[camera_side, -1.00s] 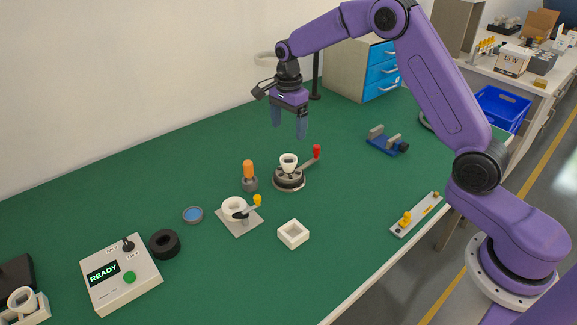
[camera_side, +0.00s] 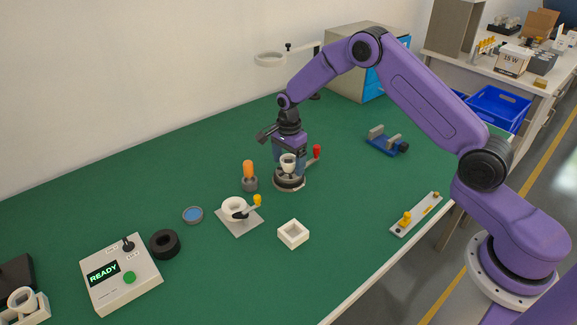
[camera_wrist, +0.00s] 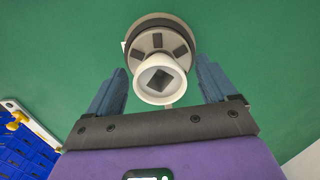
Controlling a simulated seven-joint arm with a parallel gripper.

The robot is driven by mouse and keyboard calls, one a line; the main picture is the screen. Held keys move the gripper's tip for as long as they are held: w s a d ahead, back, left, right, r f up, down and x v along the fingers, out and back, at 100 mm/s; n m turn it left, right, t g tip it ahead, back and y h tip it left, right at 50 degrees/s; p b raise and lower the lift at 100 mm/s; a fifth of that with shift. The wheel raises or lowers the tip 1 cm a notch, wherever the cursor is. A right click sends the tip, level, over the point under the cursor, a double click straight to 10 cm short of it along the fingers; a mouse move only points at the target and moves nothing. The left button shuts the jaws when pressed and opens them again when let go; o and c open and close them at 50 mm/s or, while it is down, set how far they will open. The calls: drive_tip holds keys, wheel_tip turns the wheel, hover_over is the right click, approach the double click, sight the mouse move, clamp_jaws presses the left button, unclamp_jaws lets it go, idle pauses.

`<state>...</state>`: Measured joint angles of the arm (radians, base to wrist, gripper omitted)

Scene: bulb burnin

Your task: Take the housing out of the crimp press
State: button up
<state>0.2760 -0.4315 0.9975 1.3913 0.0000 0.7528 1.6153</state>
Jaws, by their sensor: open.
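The housing (camera_side: 288,162) is a small white cup sitting upright in the crimp press (camera_side: 290,183), a round grey base with a red-tipped lever (camera_side: 316,152) at its right. In the wrist view the housing (camera_wrist: 160,92) shows as a white ring with a dark square opening, above the round press (camera_wrist: 160,38) with its dark segments. My gripper (camera_side: 289,165) is down at the press. In the wrist view its blue fingers (camera_wrist: 162,84) are open, one on each side of the housing, with gaps visible. Contact cannot be seen.
An orange-handled tool (camera_side: 249,172) stands close to the left of the press. A clamp fixture with a white ring (camera_side: 235,207) and a white square tray (camera_side: 293,234) are nearer the front. A blue vise (camera_side: 388,142) lies to the right. The table between them is clear.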

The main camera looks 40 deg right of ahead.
drive_tip(key=shift+f, duration=0.2)
drive_tip(key=c, duration=1.2)
drive_tip(key=shift+r, duration=0.1)
drive_tip(key=shift+r, duration=0.2)
wheel_tip(320, 180, up, 3)
drive_tip(key=shift+s, duration=0.1)
drive_tip(key=s+r, duration=1.3)
drive_tip(key=r, duration=0.1)
drive_tip(key=shift+s+d, duration=0.35)
drive_tip(key=shift+d, duration=0.1)
